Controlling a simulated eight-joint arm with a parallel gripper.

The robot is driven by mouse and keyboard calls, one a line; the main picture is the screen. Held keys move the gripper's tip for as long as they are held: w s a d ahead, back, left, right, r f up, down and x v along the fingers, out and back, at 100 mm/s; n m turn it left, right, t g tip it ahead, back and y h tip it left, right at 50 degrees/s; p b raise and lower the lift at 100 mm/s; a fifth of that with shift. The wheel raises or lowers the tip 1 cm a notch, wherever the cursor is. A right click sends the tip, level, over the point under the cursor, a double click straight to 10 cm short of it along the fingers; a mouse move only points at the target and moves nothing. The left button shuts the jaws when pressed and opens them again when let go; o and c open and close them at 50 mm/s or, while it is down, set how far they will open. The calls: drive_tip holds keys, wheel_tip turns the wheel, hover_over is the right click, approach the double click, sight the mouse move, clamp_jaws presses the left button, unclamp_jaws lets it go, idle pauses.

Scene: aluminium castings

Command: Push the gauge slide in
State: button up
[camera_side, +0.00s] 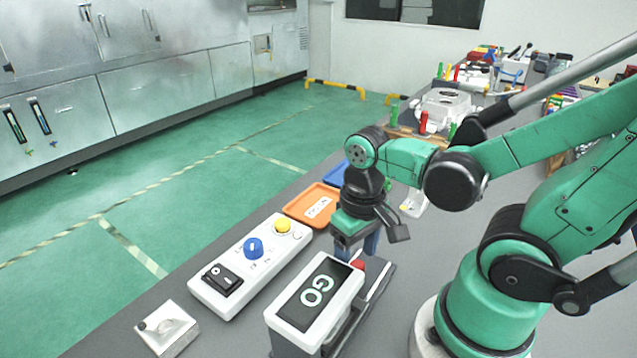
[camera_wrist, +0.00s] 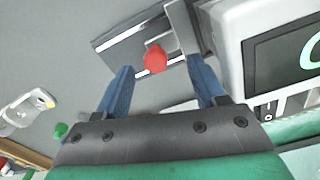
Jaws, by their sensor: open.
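The gauge is a white box (camera_side: 315,300) with a dark panel reading GO, at the front centre in the side view. The gauge slide shows as a red knob (camera_side: 358,265) at the box's far right corner, close to a grey metal rail (camera_side: 375,287). In the wrist view the red knob (camera_wrist: 155,58) is in front of the rail (camera_wrist: 128,40), and the gauge box (camera_wrist: 232,60) is at the right. My gripper (camera_side: 358,245) is open and points down, just behind the knob. Its blue fingers (camera_wrist: 160,74) stand apart, with the knob appearing between their tips.
A white control box (camera_side: 250,262) with a blue knob, yellow button and black switch stands to the left. An orange tray (camera_side: 312,205) and a blue tray (camera_side: 336,173) lie behind it. A small metal block (camera_side: 166,328) is at the front left. Castings (camera_side: 443,103) stand farther back.

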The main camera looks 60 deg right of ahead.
drive_tip(key=shift+r, duration=2)
drive_tip(key=w+a+r+n+t, duration=0.1)
drive_tip(key=w+r+n+t, duration=0.2)
drive_tip(key=w+t, duration=0.4)
drive_tip(key=shift+w+a+r, duration=0.2)
drive_tip(key=shift+w+r, duration=0.15)
drive_tip(key=shift+w, duration=0.2)
